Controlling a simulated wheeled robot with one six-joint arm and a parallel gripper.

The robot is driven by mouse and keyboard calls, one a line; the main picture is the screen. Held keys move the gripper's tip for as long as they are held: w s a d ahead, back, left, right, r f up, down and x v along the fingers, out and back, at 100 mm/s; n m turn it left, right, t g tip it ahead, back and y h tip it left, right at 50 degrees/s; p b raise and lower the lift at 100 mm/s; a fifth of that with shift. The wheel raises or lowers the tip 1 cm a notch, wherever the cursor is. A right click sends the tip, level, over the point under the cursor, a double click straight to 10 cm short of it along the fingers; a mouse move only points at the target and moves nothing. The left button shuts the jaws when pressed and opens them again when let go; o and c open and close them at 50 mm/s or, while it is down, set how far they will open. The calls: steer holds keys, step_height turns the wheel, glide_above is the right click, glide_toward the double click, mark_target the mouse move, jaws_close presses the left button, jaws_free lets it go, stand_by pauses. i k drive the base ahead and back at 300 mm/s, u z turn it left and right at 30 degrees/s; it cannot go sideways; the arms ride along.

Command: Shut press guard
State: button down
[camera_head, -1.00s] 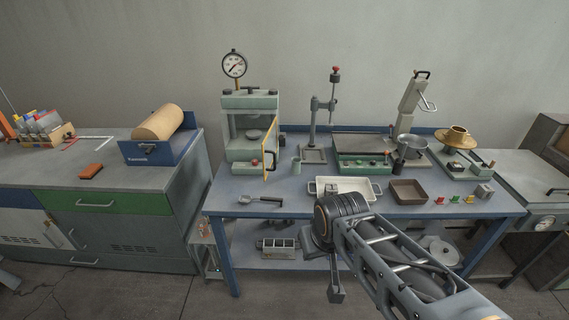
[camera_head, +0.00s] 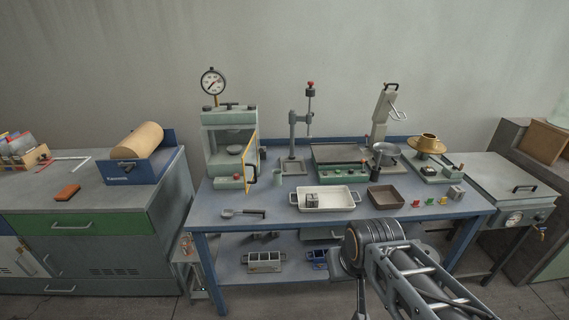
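The green press (camera_head: 229,118) stands at the back left of the blue bench, with a round dial gauge (camera_head: 213,81) above it. Its guard (camera_head: 251,160), a clear panel in a yellow frame, stands open, swung out toward the front at the press's right side. The press's inside shows a round plate. My gripper (camera_head: 361,297) hangs at the bottom of the view in front of the bench, well right of the guard and below it. It touches nothing that I can see. The wrist hides most of it, so its fingers cannot be made out.
A drill-like stand (camera_head: 292,140) and a green unit (camera_head: 344,178) are right of the press. The bench top before the press is mostly clear.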

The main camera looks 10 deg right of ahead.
mark_target(250, 158)
steer(key=u, duration=0.15)
steer(key=i, duration=0.9)
steer(key=u, duration=0.75)
